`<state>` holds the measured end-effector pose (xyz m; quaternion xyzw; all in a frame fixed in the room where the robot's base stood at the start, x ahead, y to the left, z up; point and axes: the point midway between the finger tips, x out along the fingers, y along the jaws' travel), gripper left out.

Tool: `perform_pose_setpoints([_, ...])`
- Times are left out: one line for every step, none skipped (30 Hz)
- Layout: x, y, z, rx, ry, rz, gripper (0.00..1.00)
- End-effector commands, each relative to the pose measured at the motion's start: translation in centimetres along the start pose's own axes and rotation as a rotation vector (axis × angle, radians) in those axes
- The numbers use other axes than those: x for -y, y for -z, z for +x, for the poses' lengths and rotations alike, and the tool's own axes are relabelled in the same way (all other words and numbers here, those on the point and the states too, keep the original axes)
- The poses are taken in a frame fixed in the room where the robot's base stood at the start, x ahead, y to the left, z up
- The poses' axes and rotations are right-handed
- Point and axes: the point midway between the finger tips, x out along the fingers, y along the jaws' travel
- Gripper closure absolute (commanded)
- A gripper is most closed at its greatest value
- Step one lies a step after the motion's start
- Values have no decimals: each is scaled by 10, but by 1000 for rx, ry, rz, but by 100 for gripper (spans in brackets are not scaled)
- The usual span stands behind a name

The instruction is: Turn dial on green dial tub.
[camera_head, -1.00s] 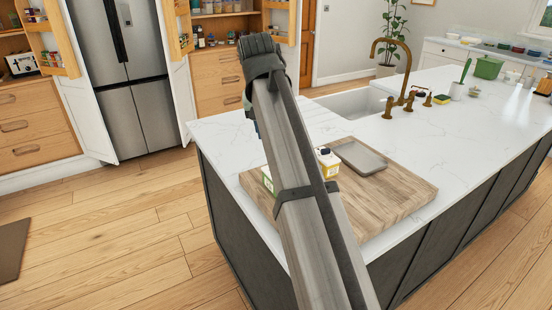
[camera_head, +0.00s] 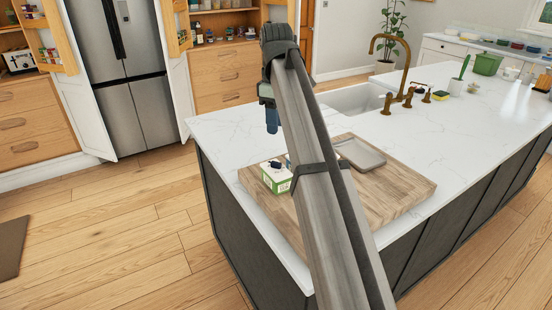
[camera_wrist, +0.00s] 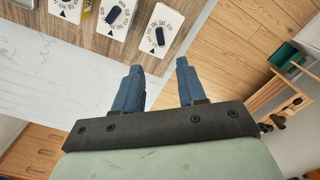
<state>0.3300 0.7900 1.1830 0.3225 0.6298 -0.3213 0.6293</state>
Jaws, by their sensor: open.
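The green dial tub (camera_head: 277,179) is a small white box with green sides and a dark dial on top. It stands on the left part of the wooden board. My gripper (camera_head: 272,125) hangs fingers-down above the counter, behind the tub and apart from it. In the wrist view my blue fingers (camera_wrist: 160,66) are spread with nothing between them. Three white tub tops with dark oval dials show at the top there. The rightmost tub top (camera_wrist: 160,30) is closest to the fingers. Its side colour is hidden in that view.
The wooden board (camera_head: 400,200) lies on the white marble island (camera_head: 230,135). A grey tray (camera_head: 360,153) sits on the board, right of my arm. The sink (camera_head: 352,98) and brass tap (camera_head: 405,75) are farther back. My arm covers part of the board.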

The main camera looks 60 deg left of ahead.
Motion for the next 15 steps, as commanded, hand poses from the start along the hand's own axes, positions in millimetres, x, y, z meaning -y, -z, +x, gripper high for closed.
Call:
perform_pose_setpoints([1, -1, 9, 2, 3, 1, 60])
perform_pose_setpoints([2, -1, 14, 3, 4, 1, 60])
perform_pose_setpoints([2, -1, 20, 3, 4, 1, 60])
perform_pose_setpoints([2, -1, 26, 3, 3, 1, 60])
perform_pose_setpoints([2, -1, 31, 2, 3, 1, 60])
perform_pose_setpoints([2, -1, 39, 2, 3, 1, 60])
perform_pose_setpoints([2, -1, 44, 3, 3, 2, 60])
perform_pose_setpoints([2, -1, 49, 3, 3, 2, 60])
perform_pose_setpoints([2, -1, 56, 3, 3, 2, 60])
perform_pose_setpoints([2, -1, 61, 2, 3, 2, 60])
perform_pose_setpoints([2, -1, 66, 2, 3, 2, 60])
perform_pose_setpoints([2, -1, 74, 3, 3, 2, 60])
perform_pose_setpoints([2, -1, 78, 3, 3, 2, 60])
perform_pose_setpoints([2, -1, 83, 3, 3, 2, 60])
perform_pose_setpoints([2, -1, 88, 2, 2, 2, 60])
